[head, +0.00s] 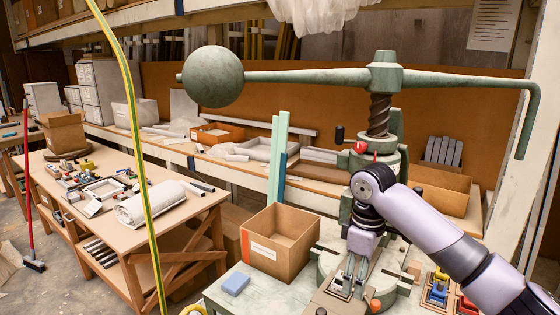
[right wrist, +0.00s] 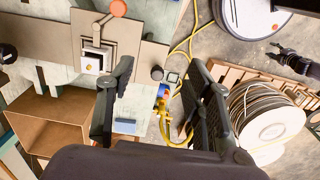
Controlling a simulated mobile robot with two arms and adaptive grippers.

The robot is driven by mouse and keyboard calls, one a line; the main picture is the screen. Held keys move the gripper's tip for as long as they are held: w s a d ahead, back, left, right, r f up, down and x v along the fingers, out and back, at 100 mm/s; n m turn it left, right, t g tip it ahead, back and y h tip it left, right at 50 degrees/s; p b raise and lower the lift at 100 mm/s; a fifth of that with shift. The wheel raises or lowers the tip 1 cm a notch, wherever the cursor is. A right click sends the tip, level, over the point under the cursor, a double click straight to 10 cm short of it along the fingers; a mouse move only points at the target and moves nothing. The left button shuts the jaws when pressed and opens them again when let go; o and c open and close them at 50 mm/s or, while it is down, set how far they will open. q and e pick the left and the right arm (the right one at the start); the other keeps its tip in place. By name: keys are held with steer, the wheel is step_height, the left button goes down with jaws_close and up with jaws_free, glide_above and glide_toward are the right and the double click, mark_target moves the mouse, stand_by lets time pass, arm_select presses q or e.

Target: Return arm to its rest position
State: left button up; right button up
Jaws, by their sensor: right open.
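The green fly press (head: 382,170) stands upright on the right-hand bench. Its long arm (head: 460,80) lies across the top of the screw, with a round ball weight (head: 213,76) at the left end and a handle hanging down at the right end. My right gripper (head: 351,280) points down in front of the press column, above the plate with the die. In the right wrist view its two dark fingers (right wrist: 160,85) are spread with nothing between them. The square die (right wrist: 92,63) lies outside the fingers, to their left. My left gripper is not in the head view.
An open cardboard box (head: 278,245) and a blue block (head: 236,283) are left of the press. Coloured parts (head: 438,292) lie at the right. A yellow-green cable (head: 140,150) hangs at the left. In the wrist view, a white spool (right wrist: 268,118) stands at the right.

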steer(key=s+a+f+m+y, duration=0.1)
steer(key=s+a+f, duration=0.2)
steer(key=s+f, duration=0.3)
steer(key=s+a+f+t+y, duration=0.1)
steer(key=s+a+f, duration=0.2)
steer(key=s+f, duration=0.35)
steer(key=s+a+f+m+y, duration=0.1)
steer(key=s+a+f, duration=0.2)
steer(key=f, duration=0.5)
steer(key=s+d+f+m+t+h, duration=0.1)
steer(key=s+d+m, duration=0.4)
steer(key=s, duration=0.4)
steer(key=s+d+f+m+t+h, duration=0.2)
steer(key=s+d, duration=0.5)
steer(key=s, duration=0.2)
step_height(320, 180, down, 26)
steer(key=s+g, duration=0.2)
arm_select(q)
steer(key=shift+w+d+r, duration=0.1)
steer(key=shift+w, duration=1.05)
arm_select(e)
steer(key=s+d+f+g, duration=0.1)
steer(key=s+d+f, duration=0.2)
steer(key=s+f, duration=1.3)
steer(key=shift+d, duration=0.2)
steer(key=shift+s, duration=0.1)
